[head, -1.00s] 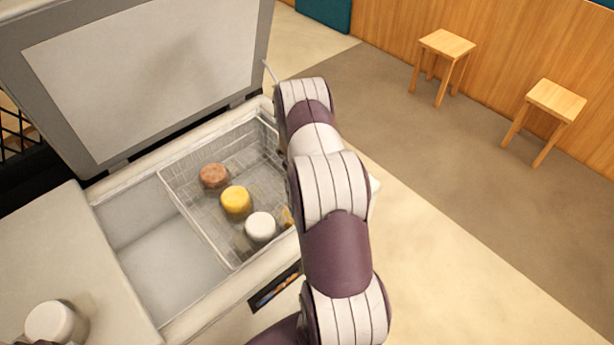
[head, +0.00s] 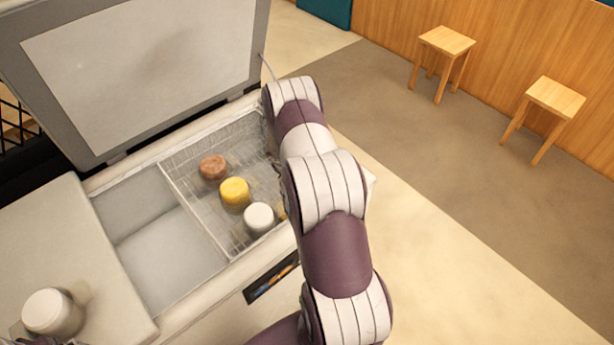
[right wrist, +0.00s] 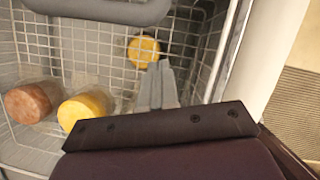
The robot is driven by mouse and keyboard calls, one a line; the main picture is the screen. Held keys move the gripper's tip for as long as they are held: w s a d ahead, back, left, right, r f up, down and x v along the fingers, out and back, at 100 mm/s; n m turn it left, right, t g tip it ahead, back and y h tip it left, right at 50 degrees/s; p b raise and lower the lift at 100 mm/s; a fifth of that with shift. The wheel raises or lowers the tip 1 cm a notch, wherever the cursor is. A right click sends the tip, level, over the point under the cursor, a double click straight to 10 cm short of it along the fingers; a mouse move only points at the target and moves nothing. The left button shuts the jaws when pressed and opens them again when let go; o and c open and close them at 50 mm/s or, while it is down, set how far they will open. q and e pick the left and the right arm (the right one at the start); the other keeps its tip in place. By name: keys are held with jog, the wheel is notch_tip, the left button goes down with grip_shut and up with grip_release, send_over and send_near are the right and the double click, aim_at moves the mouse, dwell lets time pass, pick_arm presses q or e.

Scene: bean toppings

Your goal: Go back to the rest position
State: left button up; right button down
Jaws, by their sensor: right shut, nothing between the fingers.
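My right arm reaches from the bottom of the head view to the right side of the open chest freezer (head: 140,325); its gripper is hidden there. In the right wrist view my right gripper (right wrist: 157,72) has its fingers together, empty, over the wire basket (right wrist: 205,75). A yellow tub (right wrist: 143,52) lies just beyond the fingertips. A brown tub (right wrist: 28,102) and another yellow tub (right wrist: 85,108) are to the left. A white tub (head: 259,218) also shows in the head view. A dark part at the bottom left edge may be my left gripper; its fingers are not clear.
The freezer lid (head: 145,70) stands open at the back left. A white round container (head: 52,311) is on the light counter (head: 60,240) at left. The left freezer compartment (head: 165,255) looks empty. Two wooden stools (head: 447,42) stand far off right, with open floor before them.

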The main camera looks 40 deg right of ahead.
jog(key=w+v, duration=0.1)
jog(key=v, duration=0.8)
jog(key=s+a+r+m+y, duration=0.1)
jog(key=s+a+r+m, duration=0.3)
jog(key=a+m, duration=0.3)
jog(key=s+a+r+m+y, duration=0.1)
jog(key=s+a+r+m, duration=0.4)
jog(key=a, duration=0.5)
jog(key=s+a+r+m+y, duration=0.1)
jog(key=s+a+r+m, duration=0.3)
jog(key=s+a+m, duration=0.2)
jog(key=a+m, duration=0.2)
jog(key=m, duration=0.1)
jog(key=shift+s+a+r+y+p, duration=0.25)
jog(key=shift+a+y+p, duration=0.05)
jog(key=shift+y, duration=0.1)
